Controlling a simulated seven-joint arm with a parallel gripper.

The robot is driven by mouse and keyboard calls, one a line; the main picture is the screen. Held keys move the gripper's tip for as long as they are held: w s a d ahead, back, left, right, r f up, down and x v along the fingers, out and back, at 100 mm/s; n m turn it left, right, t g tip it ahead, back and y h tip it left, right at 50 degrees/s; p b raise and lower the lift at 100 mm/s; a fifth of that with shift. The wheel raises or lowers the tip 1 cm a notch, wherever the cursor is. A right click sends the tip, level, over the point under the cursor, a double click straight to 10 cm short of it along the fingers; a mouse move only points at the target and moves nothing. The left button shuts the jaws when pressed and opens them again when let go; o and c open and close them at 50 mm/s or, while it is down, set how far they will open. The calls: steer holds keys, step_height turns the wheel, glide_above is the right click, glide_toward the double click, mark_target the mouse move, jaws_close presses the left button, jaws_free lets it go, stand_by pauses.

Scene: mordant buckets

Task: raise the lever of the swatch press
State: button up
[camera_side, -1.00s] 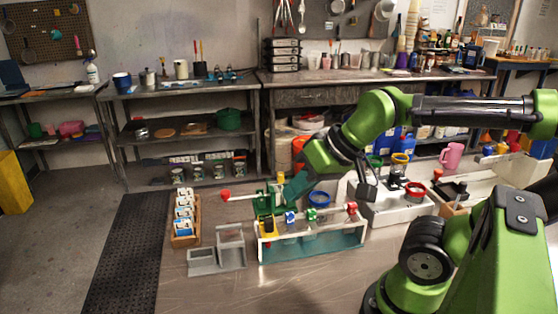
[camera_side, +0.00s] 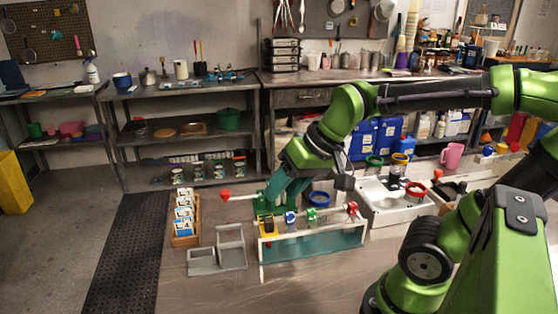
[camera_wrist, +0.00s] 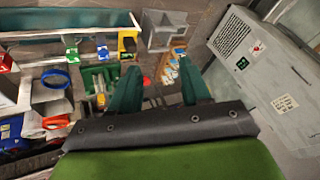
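The swatch press (camera_side: 264,208) is a green device behind the left end of the white rack. Its pale lever (camera_side: 243,197) sticks out to the left, roughly level, and ends in a red knob (camera_side: 226,196). My gripper (camera_side: 272,194) has teal fingers, pointing down and left, just above and behind the press; they partly hide it. In the wrist view my gripper (camera_wrist: 159,66) shows its two fingers well apart. The press (camera_wrist: 97,80) lies left of the left finger there, and the red knob (camera_wrist: 147,81) appears between the fingers. I cannot tell any contact.
A white rack (camera_side: 310,233) with small coloured clips stands in front of the press. A grey stepped holder (camera_side: 218,259) and a wooden rack of swatch cards (camera_side: 184,222) stand left. A blue-rimmed bucket (camera_side: 319,199) is close on the right. The table's front is clear.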

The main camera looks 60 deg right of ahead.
steer(key=shift+o, duration=0.5)
steer(key=w+d+n+g, duration=0.1)
steer(key=w+d, duration=0.1)
steer(key=w, duration=0.4)
steer(key=w+d+g, duration=0.1)
steer(key=w+d, duration=0.1)
steer(key=w, duration=0.5)
steer(key=shift+d+r+n+g+h, duration=0.3)
steer(key=shift+r+n+h, duration=0.1)
steer(key=shift+r, duration=0.05)
steer(key=n+g, duration=0.4)
steer(key=n, duration=0.5)
glide_above(226, 191)
step_height(226, 191, down, 2)
steer(key=shift+t+h, duration=0.3)
steer(key=shift+h, duration=0.2)
step_height(226, 191, down, 16)
steer(key=shift+f, duration=0.25)
jaws_close()
